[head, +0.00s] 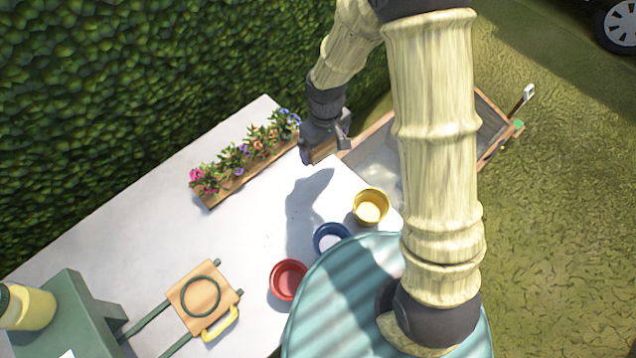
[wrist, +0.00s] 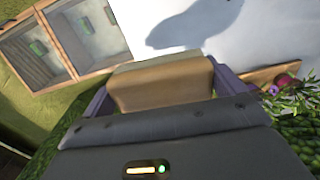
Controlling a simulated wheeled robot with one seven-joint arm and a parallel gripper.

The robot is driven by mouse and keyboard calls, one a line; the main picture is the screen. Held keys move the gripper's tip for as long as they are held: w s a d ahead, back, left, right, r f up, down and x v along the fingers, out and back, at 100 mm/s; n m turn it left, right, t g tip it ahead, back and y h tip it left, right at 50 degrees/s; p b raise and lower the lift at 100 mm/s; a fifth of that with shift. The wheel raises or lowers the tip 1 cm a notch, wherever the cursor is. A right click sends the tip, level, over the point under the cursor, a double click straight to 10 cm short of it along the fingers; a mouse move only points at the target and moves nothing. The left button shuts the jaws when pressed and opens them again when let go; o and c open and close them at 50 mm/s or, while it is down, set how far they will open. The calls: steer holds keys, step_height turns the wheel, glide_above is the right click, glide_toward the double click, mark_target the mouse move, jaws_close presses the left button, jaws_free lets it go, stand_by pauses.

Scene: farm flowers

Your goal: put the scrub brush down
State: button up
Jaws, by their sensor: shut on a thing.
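My gripper (head: 328,143) is shut on the scrub brush (head: 322,152), a brown wooden block, and holds it over the far right part of the white table (head: 250,240). In the wrist view the scrub brush (wrist: 160,84) lies crosswise between the two purple-grey fingers of my gripper (wrist: 160,95). A shadow of my arm falls on the tabletop left of the pots, and the brush appears raised above the table.
A flower planter (head: 247,165) lies along the hedge side. Red (head: 289,280), blue (head: 331,240) and yellow (head: 370,207) pots stand near the right edge. A wooden-framed bin (head: 365,140) is beyond it. A wooden board (head: 200,297) lies front left. The table's middle is clear.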

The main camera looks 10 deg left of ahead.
steer(key=shift+s+a+f+n, duration=0.25)
steer(key=shift+s+a+n, duration=0.15)
steer(key=shift+s+a, duration=0.2)
steer(key=shift+w+r, duration=0.1)
steer(key=shift+a+f, duration=0.15)
steer(key=shift+f, duration=0.25)
glide_above(318, 175)
step_height(318, 175, down, 5)
steer(key=shift+r, duration=0.1)
steer(key=shift+f, duration=0.2)
steer(key=shift+f, duration=2.05)
